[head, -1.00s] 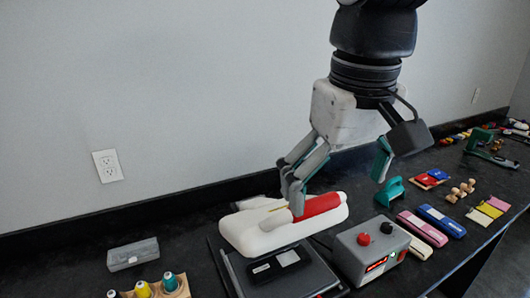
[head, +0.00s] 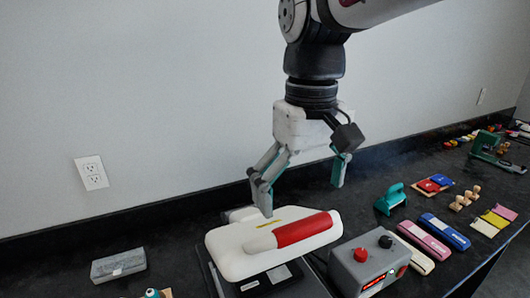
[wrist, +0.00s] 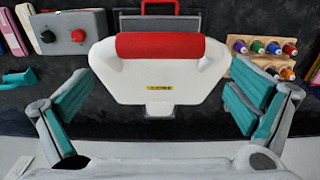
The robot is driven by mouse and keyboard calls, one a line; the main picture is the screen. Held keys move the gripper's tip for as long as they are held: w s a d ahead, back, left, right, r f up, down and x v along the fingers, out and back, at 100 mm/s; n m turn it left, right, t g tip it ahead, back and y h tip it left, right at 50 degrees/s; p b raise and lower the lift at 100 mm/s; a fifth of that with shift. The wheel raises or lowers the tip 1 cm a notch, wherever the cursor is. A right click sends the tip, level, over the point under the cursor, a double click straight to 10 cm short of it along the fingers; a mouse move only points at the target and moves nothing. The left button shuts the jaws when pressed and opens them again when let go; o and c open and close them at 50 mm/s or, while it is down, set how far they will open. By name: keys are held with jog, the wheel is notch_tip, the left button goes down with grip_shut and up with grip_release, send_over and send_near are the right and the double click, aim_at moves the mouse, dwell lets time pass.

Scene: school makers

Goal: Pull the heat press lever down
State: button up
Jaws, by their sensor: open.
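The heat press (head: 240,252) stands on the black counter with its white upper body over a dark base. Its lever is the red handle (head: 303,230) on the front of the white body; the red bar also shows at the top middle of the wrist view (wrist: 160,46). My gripper (head: 302,200) is open and empty, above and behind the handle in the head view. In the wrist view, its teal-padded fingers (wrist: 160,103) are spread wide to either side of the white body, with the red bar farther out beyond the fingertips.
A grey control box (head: 369,262) with a red and a black knob stands right of the press. A teal tool (head: 391,199) and coloured cases (head: 444,231) lie farther right. A wooden rack of spools (wrist: 263,55) and a clear box (head: 118,265) are on the other side. The wall is close behind.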

jog(key=shift+f, duration=2.4)
jog(key=c, duration=1.6)
